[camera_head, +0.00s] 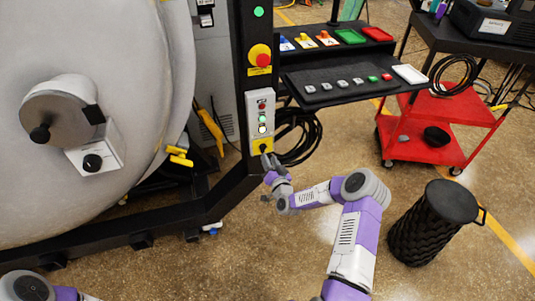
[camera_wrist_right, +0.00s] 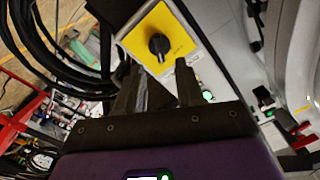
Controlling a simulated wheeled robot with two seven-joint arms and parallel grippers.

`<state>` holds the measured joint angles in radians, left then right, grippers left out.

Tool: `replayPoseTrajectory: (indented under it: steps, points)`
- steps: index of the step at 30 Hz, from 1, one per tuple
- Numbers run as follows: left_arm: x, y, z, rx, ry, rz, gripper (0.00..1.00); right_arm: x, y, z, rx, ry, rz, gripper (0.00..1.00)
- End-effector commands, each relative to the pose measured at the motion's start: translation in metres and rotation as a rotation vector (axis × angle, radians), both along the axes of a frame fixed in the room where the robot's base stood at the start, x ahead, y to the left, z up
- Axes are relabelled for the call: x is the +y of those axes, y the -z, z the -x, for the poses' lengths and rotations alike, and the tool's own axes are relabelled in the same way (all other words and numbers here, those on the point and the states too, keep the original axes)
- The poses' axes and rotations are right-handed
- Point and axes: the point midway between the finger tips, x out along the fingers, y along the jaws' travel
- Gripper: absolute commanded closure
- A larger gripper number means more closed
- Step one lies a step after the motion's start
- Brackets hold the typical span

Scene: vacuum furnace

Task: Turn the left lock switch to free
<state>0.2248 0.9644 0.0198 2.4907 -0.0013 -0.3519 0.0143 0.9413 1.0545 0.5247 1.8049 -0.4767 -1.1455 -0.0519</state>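A black rotary switch on a yellow plate (camera_head: 263,147) sits at the bottom of a grey control box (camera_head: 259,110) on the dark post. In the right wrist view the black knob (camera_wrist_right: 159,46) stands on its yellow plate just beyond my fingertips. My right gripper (camera_head: 270,163) is at the box's lower end, close to the switch. In the wrist view its fingers (camera_wrist_right: 157,75) are apart with nothing between them, in line with the knob. Touch cannot be told. My left gripper is out of view; only part of my left arm shows at lower left.
A big round furnace door (camera_head: 60,180) with knobs fills the left. A red emergency button (camera_head: 262,59) sits above the control box. Black cable coils (camera_head: 300,137) hang beside the post. A black button shelf (camera_head: 340,84), red cart (camera_head: 425,125) and black woven bin (camera_head: 425,230) stand right.

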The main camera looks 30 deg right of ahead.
Motion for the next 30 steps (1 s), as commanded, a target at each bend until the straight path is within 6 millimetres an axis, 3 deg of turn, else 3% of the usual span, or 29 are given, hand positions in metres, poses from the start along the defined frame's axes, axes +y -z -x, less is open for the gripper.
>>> replayPoseTrajectory:
  steps: [7, 24, 27, 30]
  points:
    - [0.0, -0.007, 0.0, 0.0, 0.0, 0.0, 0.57, 0.006, 0.0, 0.024, 0.001, 0.0, 0.0, 0.63]
    - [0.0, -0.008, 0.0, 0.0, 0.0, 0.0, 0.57, 0.009, 0.001, 0.025, 0.007, -0.005, -0.003, 0.63]
    - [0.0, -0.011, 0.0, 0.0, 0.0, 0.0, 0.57, 0.029, 0.009, 0.025, 0.058, -0.049, -0.022, 0.63]
    - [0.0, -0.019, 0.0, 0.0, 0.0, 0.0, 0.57, 0.076, 0.026, 0.031, 0.182, -0.149, -0.062, 0.63]
